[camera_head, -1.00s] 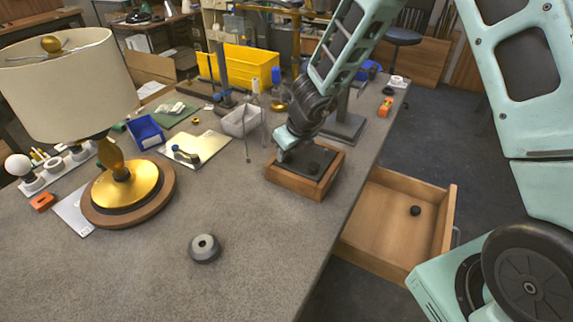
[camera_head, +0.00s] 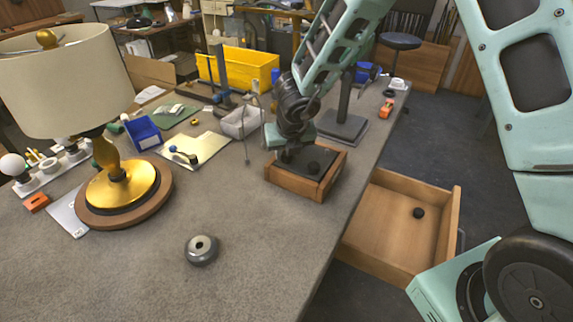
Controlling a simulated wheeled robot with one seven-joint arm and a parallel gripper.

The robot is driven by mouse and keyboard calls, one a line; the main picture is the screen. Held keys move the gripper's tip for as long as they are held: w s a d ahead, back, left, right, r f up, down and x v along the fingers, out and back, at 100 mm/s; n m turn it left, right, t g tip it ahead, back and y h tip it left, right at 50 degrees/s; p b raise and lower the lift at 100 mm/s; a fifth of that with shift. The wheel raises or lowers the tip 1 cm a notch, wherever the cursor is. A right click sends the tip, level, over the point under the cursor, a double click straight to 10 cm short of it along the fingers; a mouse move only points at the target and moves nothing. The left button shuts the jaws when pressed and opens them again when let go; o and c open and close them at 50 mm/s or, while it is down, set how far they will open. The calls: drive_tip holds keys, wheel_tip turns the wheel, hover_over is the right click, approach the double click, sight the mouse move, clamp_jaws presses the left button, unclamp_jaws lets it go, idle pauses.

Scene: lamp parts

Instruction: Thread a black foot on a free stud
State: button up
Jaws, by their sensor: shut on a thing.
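A wooden box (camera_head: 296,188) with a dark top panel (camera_head: 327,160) sits near the table's right edge. One black foot (camera_head: 313,168) stands on the right part of that panel. My gripper (camera_head: 287,157) points down over the panel's left part, left of that foot. It is shut on what seems to be a black foot, mostly hidden by the gripper. I cannot tell whether the held piece touches the panel, and no stud shows clearly under it. Another small black foot (camera_head: 418,212) lies in the open wooden drawer (camera_head: 385,225) at the right.
A lamp (camera_head: 122,185) with a cream shade stands at the left. A white bin (camera_head: 241,122) and a black stand (camera_head: 342,124) are behind the box.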

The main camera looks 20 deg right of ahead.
drive_tip(key=shift+s+f+m+h, duration=0.1)
drive_tip(key=shift+f+m+h, duration=0.15)
drive_tip(key=shift+m, duration=0.35)
drive_tip(key=shift+s+f+m+h, duration=0.1)
drive_tip(key=shift+m+h, duration=0.15)
drive_tip(key=shift+m, duration=0.35)
drive_tip(key=shift+a+m+g+h, duration=0.15)
drive_tip(key=shift+m+g+h, duration=0.15)
drive_tip(key=shift+m, duration=0.5)
drive_tip(key=m+g+h, duration=0.1)
drive_tip(key=m, duration=0.3)
drive_tip(key=shift+w, duration=0.15)
drive_tip(key=shift+m+h, duration=0.3)
drive_tip(key=shift+m, duration=0.4)
drive_tip(key=m, duration=0.2)
drive_tip(key=m+g, duration=0.1)
drive_tip(key=shift+w+a+m+g+h, duration=0.15)
drive_tip(key=shift+m+g+h, duration=0.15)
drive_tip(key=shift+m+h, duration=0.1)
drive_tip(key=m+g, duration=0.1)
drive_tip(key=m, duration=0.2)
drive_tip(key=shift+p, duration=0.3)
